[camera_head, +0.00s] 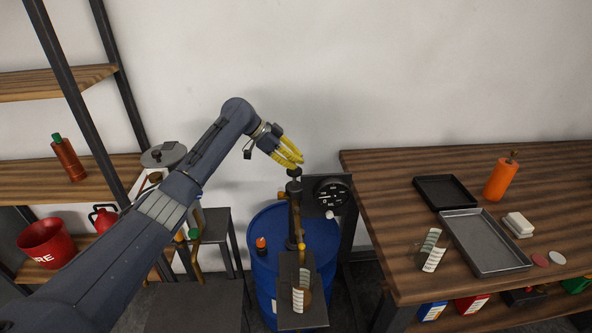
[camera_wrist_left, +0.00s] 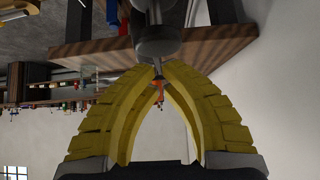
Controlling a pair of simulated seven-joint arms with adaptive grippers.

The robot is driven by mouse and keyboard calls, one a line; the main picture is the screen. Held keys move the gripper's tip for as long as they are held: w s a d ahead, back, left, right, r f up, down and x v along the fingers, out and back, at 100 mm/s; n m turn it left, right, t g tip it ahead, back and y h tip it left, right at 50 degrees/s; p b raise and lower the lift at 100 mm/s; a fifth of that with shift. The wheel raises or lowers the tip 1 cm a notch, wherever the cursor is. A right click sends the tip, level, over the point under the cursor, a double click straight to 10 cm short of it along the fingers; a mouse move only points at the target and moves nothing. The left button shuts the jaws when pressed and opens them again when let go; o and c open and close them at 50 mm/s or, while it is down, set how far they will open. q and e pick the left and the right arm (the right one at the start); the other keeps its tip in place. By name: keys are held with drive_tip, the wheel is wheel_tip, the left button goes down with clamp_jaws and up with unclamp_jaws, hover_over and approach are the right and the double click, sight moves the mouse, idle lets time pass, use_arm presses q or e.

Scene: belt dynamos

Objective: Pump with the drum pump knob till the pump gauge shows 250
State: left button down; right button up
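The drum pump is a dark upright column on the blue drum (camera_head: 264,262), with the dark pump knob (camera_head: 294,173) at its top. The pump gauge (camera_head: 333,194) is a round black dial just right of the column; its reading is too small to tell. My left gripper (camera_head: 299,161) has yellow fingers and reaches in from the upper left, its tips at the top of the knob. In the left wrist view, the fingertips (camera_wrist_left: 158,73) come together right before the grey knob (camera_wrist_left: 155,47); contact is unclear. My right gripper is not in view.
A wooden table (camera_head: 390,250) on the right holds a black tray (camera_head: 443,181), a grey tray (camera_head: 484,227) and an orange bottle (camera_head: 501,179). Shelves with a red bucket (camera_head: 46,242) stand on the left. A small dark stand with a striped curved label (camera_head: 300,290) is in front of the drum.

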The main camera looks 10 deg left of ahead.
use_arm(q)
drive_tip(key=v, duration=0.9)
drive_tip(key=shift+a, duration=0.2)
idle(1.0)
drive_tip(key=c, duration=2.1)
unclamp_jaws()
drive_tip(key=shift+r, duration=0.15)
clamp_jaws()
drive_tip(key=shift+s+a+r, duration=0.2)
drive_tip(key=shift+r, duration=0.7)
drive_tip(key=shift+s+a+r, duration=0.15)
drive_tip(key=shift+r, duration=0.75)
